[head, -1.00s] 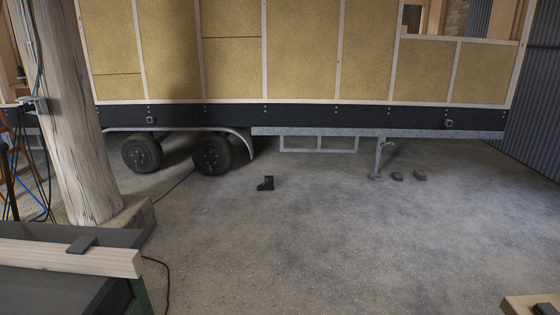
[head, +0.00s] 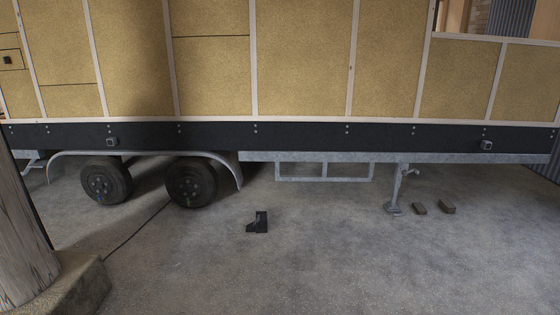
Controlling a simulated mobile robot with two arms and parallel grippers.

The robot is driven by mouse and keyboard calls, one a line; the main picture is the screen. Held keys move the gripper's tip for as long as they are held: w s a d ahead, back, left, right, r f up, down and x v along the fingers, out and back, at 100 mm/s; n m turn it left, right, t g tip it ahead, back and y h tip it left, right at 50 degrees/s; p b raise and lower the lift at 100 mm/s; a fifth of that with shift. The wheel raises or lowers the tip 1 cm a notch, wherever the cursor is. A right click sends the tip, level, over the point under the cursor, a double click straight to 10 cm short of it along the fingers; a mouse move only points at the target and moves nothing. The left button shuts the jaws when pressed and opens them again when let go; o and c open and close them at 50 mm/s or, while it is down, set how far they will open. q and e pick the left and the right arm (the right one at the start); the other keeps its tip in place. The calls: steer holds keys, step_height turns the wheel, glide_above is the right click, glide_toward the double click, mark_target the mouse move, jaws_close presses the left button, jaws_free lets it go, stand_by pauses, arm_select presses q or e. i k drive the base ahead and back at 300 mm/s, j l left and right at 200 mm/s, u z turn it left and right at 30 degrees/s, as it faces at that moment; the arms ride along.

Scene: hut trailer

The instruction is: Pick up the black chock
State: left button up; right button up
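The black chock (head: 258,223) lies on the concrete floor a little left of the middle of the head view. It is a small dark wedge with one taller end. It stands apart from the trailer wheels, to the right of and in front of the nearer wheel (head: 191,183). Neither of my grippers shows in the head view.
The hut trailer (head: 300,137) spans the back, with a second wheel (head: 106,182) and a metal support leg (head: 394,207). Two small brown blocks (head: 447,207) lie beside the leg. A wooden post (head: 22,235) on a stone base stands at the left. The floor ahead is clear.

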mark_target(259, 225)
steer(key=i+u, duration=0.1)
steer(key=i, duration=0.65)
steer(key=i+l+u, duration=0.1)
steer(key=i, duration=0.65)
steer(key=i+l+u, duration=0.15)
steer(key=i, duration=0.6)
